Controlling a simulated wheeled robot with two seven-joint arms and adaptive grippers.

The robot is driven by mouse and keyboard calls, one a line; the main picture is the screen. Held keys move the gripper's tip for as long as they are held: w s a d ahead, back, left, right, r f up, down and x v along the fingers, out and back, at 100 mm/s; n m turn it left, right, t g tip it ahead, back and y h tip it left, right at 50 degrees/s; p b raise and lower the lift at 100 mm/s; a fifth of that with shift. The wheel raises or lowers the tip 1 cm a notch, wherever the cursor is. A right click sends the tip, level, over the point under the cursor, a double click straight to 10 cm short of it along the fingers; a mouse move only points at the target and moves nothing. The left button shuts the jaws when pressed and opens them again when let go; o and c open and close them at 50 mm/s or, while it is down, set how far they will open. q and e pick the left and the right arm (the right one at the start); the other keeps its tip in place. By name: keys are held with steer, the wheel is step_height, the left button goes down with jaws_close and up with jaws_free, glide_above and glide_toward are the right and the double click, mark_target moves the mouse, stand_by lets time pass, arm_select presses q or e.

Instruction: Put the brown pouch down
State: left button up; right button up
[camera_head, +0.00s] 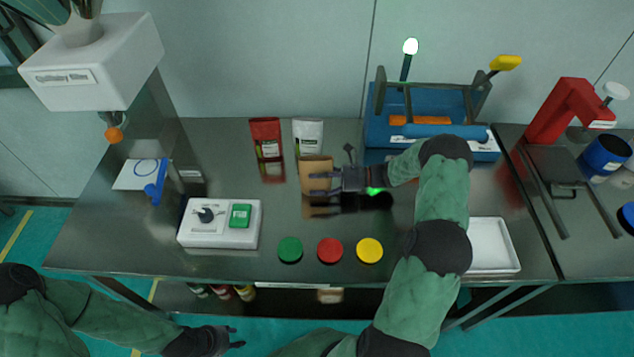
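The brown pouch (316,165) is upright over the steel table, in front of the white pouch and right of the red pouch. My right gripper (322,183) reaches it from the right, with its fingers across the lower part of the pouch, and appears shut on it. The fingers hide part of the pouch, and I cannot tell whether its bottom touches the table. My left gripper (236,337) is low in front of the table's front edge, empty, with its fingertips apart.
A red pouch (266,138) and a white pouch (308,136) stand behind. Green (290,250), red (330,250) and yellow (369,250) discs lie in front. A blue machine (378,110) and white tray (493,246) are right; a white switch box (235,235) is left.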

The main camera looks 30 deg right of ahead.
steer(key=shift+c, duration=0.6)
steer(key=shift+r, duration=0.1)
